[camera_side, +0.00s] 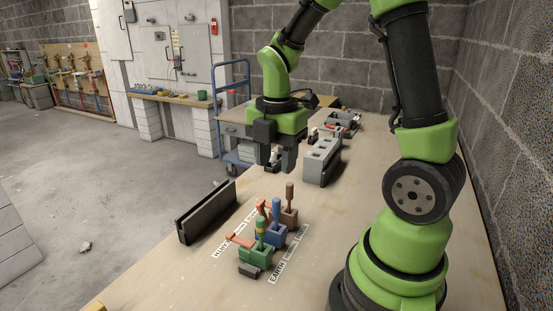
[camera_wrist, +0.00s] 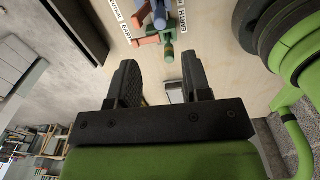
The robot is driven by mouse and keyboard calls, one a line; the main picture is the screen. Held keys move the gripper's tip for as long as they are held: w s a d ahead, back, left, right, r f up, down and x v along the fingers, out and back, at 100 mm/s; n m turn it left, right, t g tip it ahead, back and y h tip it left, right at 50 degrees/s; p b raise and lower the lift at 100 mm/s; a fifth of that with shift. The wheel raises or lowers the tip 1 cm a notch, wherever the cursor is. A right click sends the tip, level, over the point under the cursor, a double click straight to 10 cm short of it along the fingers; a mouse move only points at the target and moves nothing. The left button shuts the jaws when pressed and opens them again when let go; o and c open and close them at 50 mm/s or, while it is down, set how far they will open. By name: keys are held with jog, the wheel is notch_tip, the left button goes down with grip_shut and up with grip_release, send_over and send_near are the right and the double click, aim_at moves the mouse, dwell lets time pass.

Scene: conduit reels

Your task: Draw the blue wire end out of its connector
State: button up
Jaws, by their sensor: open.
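In the side view the blue connector (camera_side: 276,235) stands in a row on the bench between a green connector (camera_side: 257,255) and a brown one (camera_side: 289,216). The blue wire end (camera_side: 276,208) stands upright in the blue connector. My gripper (camera_side: 279,166) is open, pointing down and empty, well above the bench and behind the connectors. In the wrist view the blue wire end (camera_wrist: 160,19) shows at the top edge, beyond my open fingers (camera_wrist: 161,68), apart from them. The blue connector is partly cut off there.
A green-and-yellow wire end (camera_side: 261,228) and a brown one (camera_side: 290,193) stand on either side. Orange levers stick out leftward. A dark channel (camera_side: 207,212) lies left, and a grey block with holes (camera_side: 322,160) stands behind. Bench right of the connectors is clear.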

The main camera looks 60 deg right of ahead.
aim_at(276, 199)
jog(key=shift+d+f+n, duration=0.2)
jog(key=shift+f+n, duration=0.2)
jog(key=shift+f, duration=4.35)
grip_shut()
jog(key=shift+r, duration=0.95)
jog(key=shift+r, duration=3.5)
jog(key=shift+w, duration=0.15)
